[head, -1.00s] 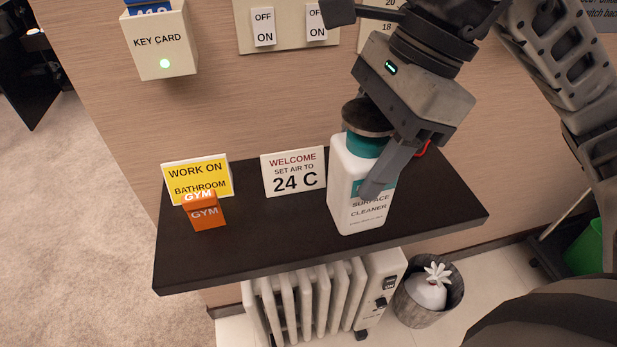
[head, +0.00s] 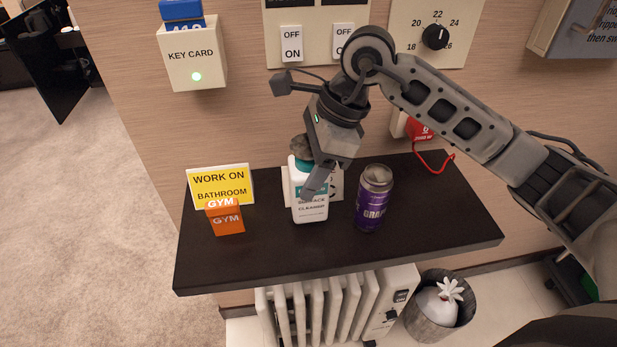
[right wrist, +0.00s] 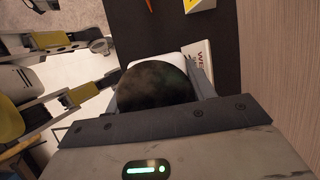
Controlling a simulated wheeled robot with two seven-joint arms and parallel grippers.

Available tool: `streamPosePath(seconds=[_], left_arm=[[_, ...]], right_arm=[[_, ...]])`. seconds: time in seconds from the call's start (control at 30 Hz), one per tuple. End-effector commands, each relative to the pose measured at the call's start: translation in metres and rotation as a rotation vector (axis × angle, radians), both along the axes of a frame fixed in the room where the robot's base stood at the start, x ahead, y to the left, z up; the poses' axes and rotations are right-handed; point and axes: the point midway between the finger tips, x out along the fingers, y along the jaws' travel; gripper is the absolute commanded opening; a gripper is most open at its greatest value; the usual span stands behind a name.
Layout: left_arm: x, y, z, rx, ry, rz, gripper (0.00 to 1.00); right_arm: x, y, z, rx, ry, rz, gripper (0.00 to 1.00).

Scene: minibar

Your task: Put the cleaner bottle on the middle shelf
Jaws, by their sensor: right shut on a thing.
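The cleaner bottle (head: 310,211) is white with a teal collar and a "SURFACE CLEANER" label. It is upright at the dark shelf top, left of a purple can; I cannot tell whether its base touches the surface. My right gripper (head: 312,178) is shut on the bottle's upper part from above. In the right wrist view the bottle's dark round top (right wrist: 155,84) sits between the fingers, with some of its white body behind. My left gripper is not in view. No separate middle shelf can be made out.
On the dark shelf (head: 430,215) stand an orange GYM box (head: 226,218), a yellow sign (head: 221,184), the purple can (head: 373,200) and a white card (head: 336,185) partly hidden behind the bottle. A red cord (head: 440,168) hangs at the wall. The shelf's right part is clear.

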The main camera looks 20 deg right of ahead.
Motion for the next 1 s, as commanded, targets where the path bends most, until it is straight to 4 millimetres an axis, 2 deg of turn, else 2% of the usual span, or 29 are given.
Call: streamPosePath(seconds=[0.1,0.2,0.6,0.63,0.7,1.0], left_arm=[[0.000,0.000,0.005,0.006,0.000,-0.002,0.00],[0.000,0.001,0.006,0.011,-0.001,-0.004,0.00],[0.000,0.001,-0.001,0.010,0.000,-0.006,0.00],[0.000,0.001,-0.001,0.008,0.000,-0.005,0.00],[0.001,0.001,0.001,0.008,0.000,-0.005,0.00],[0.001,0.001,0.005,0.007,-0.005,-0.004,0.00]], right_arm=[[-0.001,0.000,-0.018,0.001,0.004,-0.002,0.17],[-0.001,0.000,-0.026,0.001,0.000,0.000,0.17],[0.000,0.000,-0.033,0.001,-0.003,0.000,0.17],[-0.001,0.000,-0.034,0.000,0.000,0.000,0.57],[-0.001,0.000,-0.033,0.000,0.000,0.000,0.76],[-0.001,0.000,-0.031,0.000,0.000,0.000,0.76]])
